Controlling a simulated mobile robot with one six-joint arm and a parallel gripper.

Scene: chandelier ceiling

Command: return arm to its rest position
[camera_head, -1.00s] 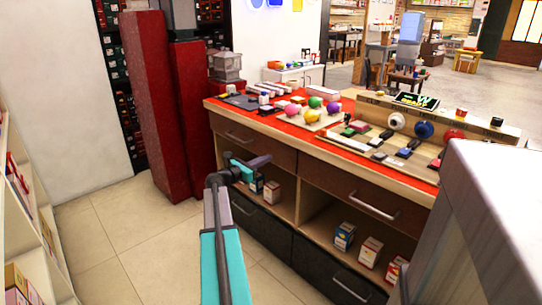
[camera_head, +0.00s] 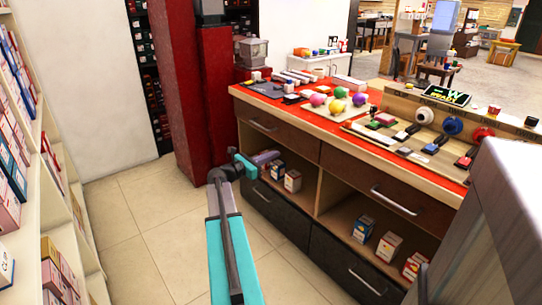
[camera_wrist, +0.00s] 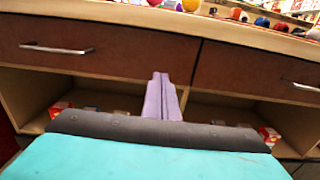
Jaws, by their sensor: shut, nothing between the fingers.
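My arm reaches forward from the bottom of the head view, with teal and grey links. My gripper (camera_head: 267,157) is in front of the counter's drawers and open shelf, with nothing in it. In the wrist view its two pale purple fingers (camera_wrist: 162,92) are pressed together and point at the counter front. I cannot tell exactly how far the fingertips are from the counter.
The counter (camera_head: 375,155) has a red top with colored balls (camera_head: 338,102) and other goods. Small boxes (camera_head: 388,246) stand on its lower shelf. White shelving (camera_head: 42,150) with boxes is at left, a red column (camera_head: 178,90) behind. Tiled floor (camera_head: 140,235) between is clear.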

